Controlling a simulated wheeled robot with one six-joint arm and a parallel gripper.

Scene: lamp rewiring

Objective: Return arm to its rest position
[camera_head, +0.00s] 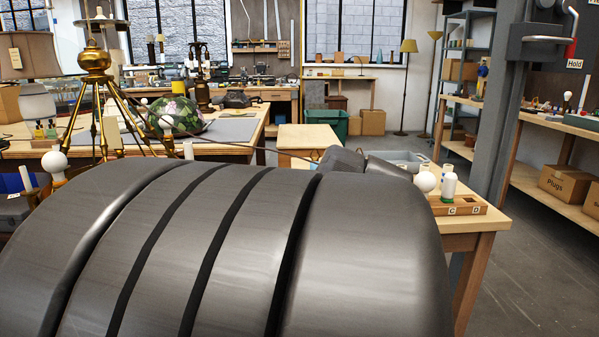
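A large dark grey, ribbed part of my own arm (230,250) fills the lower left and middle of the head view. A smaller dark section of it shows behind, near the far bench. My gripper is not in view, so its state and anything in it are hidden. A brass tripod lamp (95,62) with several splayed legs stands at the left, partly behind the arm.
Open floor (545,275) lies at right. A patterned glass shade (176,115) sits on the left bench.

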